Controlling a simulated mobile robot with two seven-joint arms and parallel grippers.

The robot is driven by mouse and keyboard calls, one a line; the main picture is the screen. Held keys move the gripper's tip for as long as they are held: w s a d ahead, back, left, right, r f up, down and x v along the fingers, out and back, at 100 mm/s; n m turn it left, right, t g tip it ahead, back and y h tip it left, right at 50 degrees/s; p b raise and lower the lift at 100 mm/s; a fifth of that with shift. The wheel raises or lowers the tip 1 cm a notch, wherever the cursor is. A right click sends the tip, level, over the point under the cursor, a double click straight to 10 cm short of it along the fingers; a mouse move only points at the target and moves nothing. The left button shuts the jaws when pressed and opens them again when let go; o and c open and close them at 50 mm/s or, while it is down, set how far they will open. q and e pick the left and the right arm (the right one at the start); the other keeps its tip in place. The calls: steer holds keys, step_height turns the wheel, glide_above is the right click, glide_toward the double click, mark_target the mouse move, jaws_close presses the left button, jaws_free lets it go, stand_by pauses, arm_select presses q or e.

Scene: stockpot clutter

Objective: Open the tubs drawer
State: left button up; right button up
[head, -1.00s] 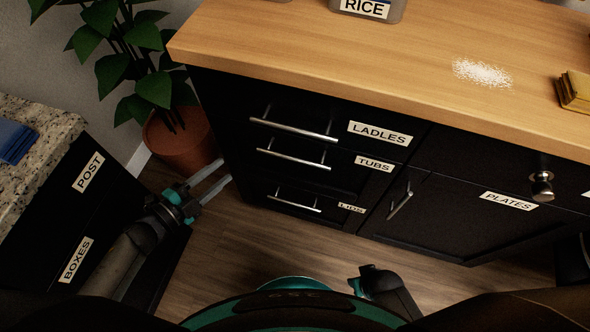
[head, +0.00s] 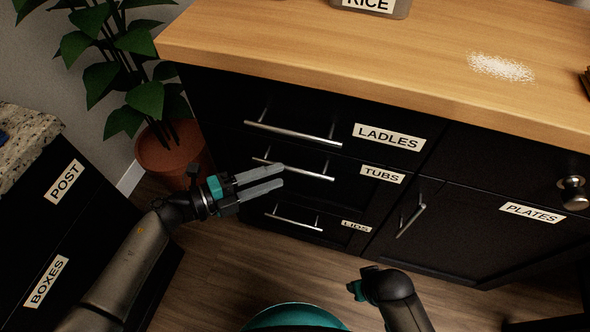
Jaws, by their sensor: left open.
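The ladles drawer handle (head: 292,133) is above and the lids drawer handle (head: 293,221) below. A plates door (head: 470,225) is at the right. A potted plant (head: 170,152) stands left of the cabinet. A post-and-boxes cabinet (head: 85,225) is at the left. Floor between is clear.

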mark_target(295, 168)
arm_select(q)
steer(key=b+x, duration=0.1)
steer(key=x, duration=0.5)
arm_select(e)
steer(key=w+r, duration=0.1)
steer(key=r, duration=0.1)
steer(key=shift+w+a+r, duration=0.15)
steer(key=shift+w+r, duration=0.2)
arm_select(q)
jaws_close()
stand_by(0.9)
